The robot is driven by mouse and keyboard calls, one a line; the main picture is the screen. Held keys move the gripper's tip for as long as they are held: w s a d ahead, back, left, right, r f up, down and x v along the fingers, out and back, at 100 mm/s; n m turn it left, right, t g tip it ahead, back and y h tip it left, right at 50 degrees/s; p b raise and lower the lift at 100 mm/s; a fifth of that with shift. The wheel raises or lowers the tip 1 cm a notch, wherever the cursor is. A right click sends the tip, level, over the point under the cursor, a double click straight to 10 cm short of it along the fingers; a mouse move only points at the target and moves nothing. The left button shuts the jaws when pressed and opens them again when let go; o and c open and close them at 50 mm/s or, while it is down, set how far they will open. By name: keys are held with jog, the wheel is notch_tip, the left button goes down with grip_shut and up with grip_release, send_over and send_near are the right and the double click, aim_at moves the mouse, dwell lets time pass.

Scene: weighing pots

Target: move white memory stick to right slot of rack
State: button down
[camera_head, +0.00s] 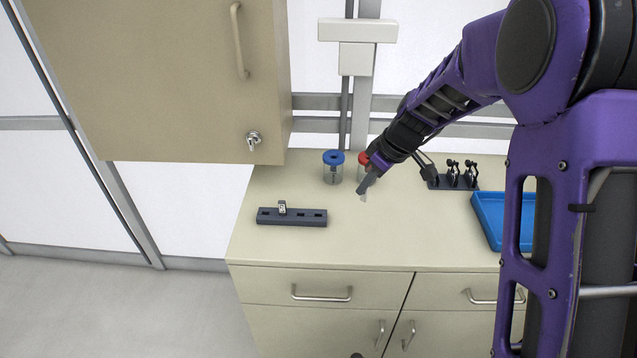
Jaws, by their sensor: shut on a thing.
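My gripper (366,188) is above the counter, to the right of the rack, pointing down. It is shut on a small pale thing, which looks like the white memory stick (363,198); only a little of it shows below the fingertips. The dark grey rack (292,222) lies on the left part of the counter. A small silvery stick (282,208) stands upright in the rack, left of its middle. The right end of the rack shows dark, empty openings. The held stick is apart from the rack.
A jar with a blue lid (333,167) and one with a red lid (364,160) stand behind my gripper. A dark holder with several small clips (453,181) and a blue tray (489,222) are to the right. A wall cabinet (170,85) overhangs at left. The front-centre counter (365,245) is clear.

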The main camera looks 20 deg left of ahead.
jog(key=a+n+g+b, duration=0.25)
jog(key=a+n, duration=0.45)
jog(key=a, duration=0.4)
jog(key=shift+s+f+b, duration=0.15)
jog(key=shift+f+b, duration=0.45)
jog(key=shift+f, duration=0.95)
jog(key=shift+s+f+b, duration=0.15)
jog(key=shift+f+b, duration=0.45)
jog(key=shift+f, duration=0.95)
jog(key=shift+d+b, duration=0.2)
jog(key=shift+b, duration=0.35)
jog(key=shift+f+g, duration=0.25)
jog(key=shift+f, duration=0.9)
jog(key=c, duration=0.9)
grip_release()
jog(key=p+v, duration=0.2)
jog(key=v, duration=1.5)
jog(key=shift+d+r, duration=0.15)
